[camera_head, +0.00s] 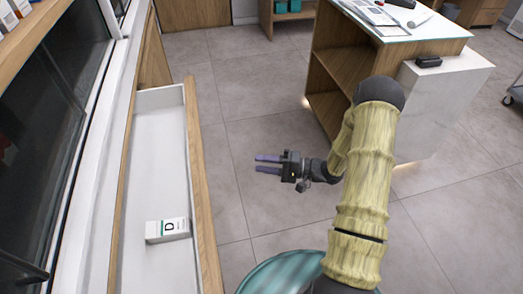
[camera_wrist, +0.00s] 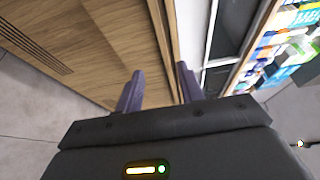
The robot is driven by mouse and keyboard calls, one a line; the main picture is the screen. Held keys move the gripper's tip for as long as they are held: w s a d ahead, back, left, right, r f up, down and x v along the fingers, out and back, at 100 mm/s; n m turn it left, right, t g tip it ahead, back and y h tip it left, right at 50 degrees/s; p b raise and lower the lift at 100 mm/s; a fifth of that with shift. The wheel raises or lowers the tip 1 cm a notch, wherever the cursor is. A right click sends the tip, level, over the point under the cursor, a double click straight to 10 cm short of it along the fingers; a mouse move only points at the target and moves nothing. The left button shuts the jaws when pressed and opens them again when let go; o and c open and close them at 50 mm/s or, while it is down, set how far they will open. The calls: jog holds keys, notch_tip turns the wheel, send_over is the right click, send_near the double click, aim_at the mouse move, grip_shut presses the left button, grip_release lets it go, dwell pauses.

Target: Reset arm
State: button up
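My gripper (camera_head: 268,164) is held out over the open floor, to the right of an open drawer (camera_head: 192,150). Its two purple fingers point left toward the drawer and stand apart with nothing between them. In the wrist view the fingers of my gripper (camera_wrist: 161,88) are also apart and empty. My arm bends from the lower middle of the head view up to an elbow and back down to the gripper. A white box (camera_head: 168,230) marked "D" lies in the drawer, clear of the gripper.
A counter (camera_head: 345,60) with wooden shelves and a white side stands at the upper right, close to my elbow. A cabinet with dark glass (camera_head: 50,120) runs along the left. Grey tiled floor (camera_head: 240,100) is free between the drawer and the counter.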

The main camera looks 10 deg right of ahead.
jog(key=w+d+r+n+t+h, duration=0.3)
jog(key=w+d+r+h, duration=0.2)
jog(key=h, duration=0.9)
jog(key=s+r+g+h, duration=0.2)
jog(key=s+r+g, duration=0.1)
jog(key=s, duration=0.6)
jog(key=s+r+g+h, duration=0.1)
jog(key=s+r+g, duration=0.2)
jog(key=s, duration=0.7)
jog(key=w+p+v, duration=0.2)
jog(key=p+v, duration=1)
jog(key=shift+w+a+r+n, duration=0.2)
jog(key=shift+a+r+n, duration=0.05)
jog(key=shift+r+n, duration=0.1)
